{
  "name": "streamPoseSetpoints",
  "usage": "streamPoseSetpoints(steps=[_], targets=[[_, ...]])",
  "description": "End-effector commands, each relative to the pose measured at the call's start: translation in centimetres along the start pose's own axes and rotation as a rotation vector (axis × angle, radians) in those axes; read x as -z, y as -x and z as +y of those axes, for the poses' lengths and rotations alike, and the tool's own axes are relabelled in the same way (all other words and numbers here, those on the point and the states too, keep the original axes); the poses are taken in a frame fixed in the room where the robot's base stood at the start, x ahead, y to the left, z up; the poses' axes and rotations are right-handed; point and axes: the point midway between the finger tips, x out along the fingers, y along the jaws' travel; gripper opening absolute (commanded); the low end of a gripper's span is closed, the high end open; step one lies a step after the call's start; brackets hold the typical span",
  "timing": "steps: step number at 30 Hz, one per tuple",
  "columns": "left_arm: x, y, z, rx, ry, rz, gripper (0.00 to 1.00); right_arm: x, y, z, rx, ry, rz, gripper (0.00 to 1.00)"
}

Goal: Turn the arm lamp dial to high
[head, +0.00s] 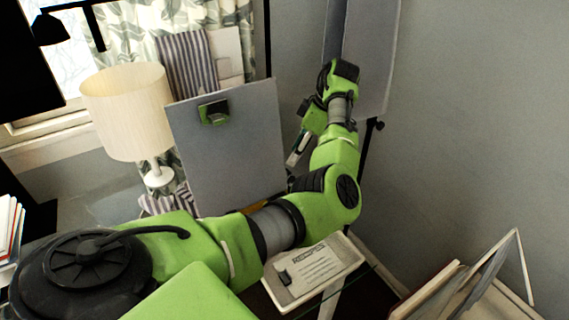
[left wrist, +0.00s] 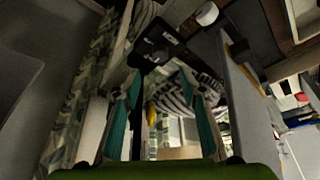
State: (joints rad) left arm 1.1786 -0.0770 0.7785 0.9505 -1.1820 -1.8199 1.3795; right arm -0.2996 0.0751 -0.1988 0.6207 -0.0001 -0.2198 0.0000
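A black lamp-like shape (head: 50,30) on a black arm hangs at the top left of the head view; I cannot tell for sure that it is the arm lamp. No dial can be made out on it. My left gripper (head: 298,150) points down beside the grey board, far to the right of that shape. The left wrist view shows its two teal-padded fingers (left wrist: 160,92) apart, with nothing held between them. Beyond them are striped cloth (left wrist: 175,95), a small yellow thing (left wrist: 151,113) and a dark flat object (left wrist: 157,45). My right gripper is not in view.
A table lamp (head: 125,110) with a cream shade stands at left. A grey board (head: 235,155) with a green clip stands beside my left arm. A white labelled panel (head: 315,270) with a dark piece lies below. A grey wall (head: 480,120) fills the right.

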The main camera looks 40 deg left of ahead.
Motion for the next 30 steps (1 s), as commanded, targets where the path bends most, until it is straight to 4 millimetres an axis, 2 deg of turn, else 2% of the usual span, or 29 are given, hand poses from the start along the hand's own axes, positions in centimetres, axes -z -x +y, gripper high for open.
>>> streamPoseSetpoints(steps=[6, 12, 18, 26, 30], targets=[[0.1, -4.7, -0.1, 0.004, 0.001, 0.001, 0.38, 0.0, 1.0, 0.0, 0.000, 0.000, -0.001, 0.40], [0.1, -7.8, -0.1, 0.002, 0.000, 0.001, 0.38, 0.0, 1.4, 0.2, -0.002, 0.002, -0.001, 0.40], [0.1, -9.1, 0.0, 0.000, 0.001, 0.001, 0.38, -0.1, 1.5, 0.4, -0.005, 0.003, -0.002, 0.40], [0.1, -9.3, 0.0, 0.000, 0.001, 0.000, 0.38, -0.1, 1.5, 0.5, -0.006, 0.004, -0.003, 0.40], [0.1, -9.2, 0.0, 0.000, 0.001, 0.000, 0.04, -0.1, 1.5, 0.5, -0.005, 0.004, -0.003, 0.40]])
